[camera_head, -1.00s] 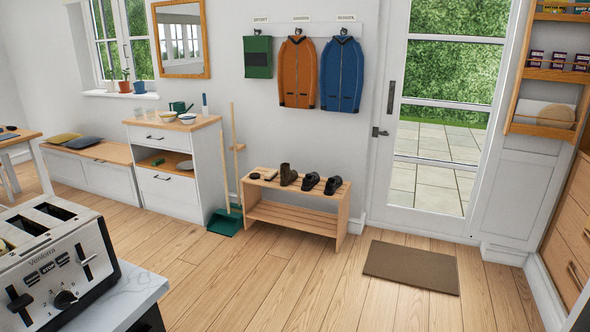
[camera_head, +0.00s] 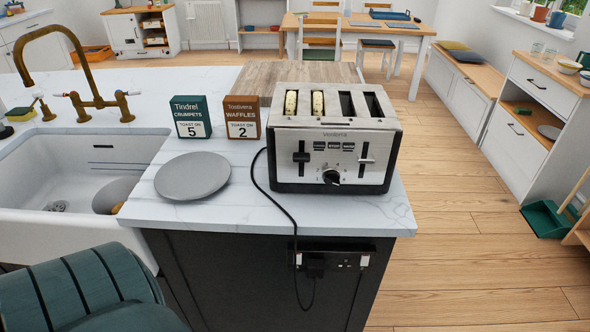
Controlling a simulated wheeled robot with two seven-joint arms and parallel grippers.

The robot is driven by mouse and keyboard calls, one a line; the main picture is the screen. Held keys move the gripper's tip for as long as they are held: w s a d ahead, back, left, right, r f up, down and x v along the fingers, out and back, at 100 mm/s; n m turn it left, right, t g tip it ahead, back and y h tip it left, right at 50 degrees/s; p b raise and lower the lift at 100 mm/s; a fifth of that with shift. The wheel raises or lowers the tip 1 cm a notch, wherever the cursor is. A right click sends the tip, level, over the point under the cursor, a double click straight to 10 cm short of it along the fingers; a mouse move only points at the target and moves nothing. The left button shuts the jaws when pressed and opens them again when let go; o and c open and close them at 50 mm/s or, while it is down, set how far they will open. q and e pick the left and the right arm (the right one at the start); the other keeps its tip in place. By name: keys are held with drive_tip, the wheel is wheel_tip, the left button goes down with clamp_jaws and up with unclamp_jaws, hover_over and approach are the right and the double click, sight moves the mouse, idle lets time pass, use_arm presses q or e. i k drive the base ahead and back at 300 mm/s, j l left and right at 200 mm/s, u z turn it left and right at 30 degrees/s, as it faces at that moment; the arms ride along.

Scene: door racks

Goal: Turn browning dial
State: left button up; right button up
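The toaster (camera_head: 325,142) is silver with four slots and stands at the right end of the white worktop. Its black browning dial (camera_head: 331,177) is low in the middle of the front, with numbers around it. The two left slots hold pale bread-like pieces (camera_head: 318,104); the two right slots look empty. A lever stands on each side of the front, the left one darker. A green box (camera_head: 191,117) reads "Tindrel Crumpets, toast on 5". A brown box (camera_head: 242,118) reads "Toastiera Waffles, toast on 2". Neither gripper is in view.
A grey plate (camera_head: 192,176) lies left of the toaster. The black cord (camera_head: 272,193) hangs over the front edge to a socket (camera_head: 316,264). A sink (camera_head: 80,180) with a brass tap (camera_head: 95,100) is at the left. Open floor lies to the right.

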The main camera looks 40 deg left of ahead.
sight(331, 176)
drive_tip(key=i+l+u, duration=0.15)
drive_tip(key=l+u, duration=1.25)
drive_tip(key=i+l, duration=0.05)
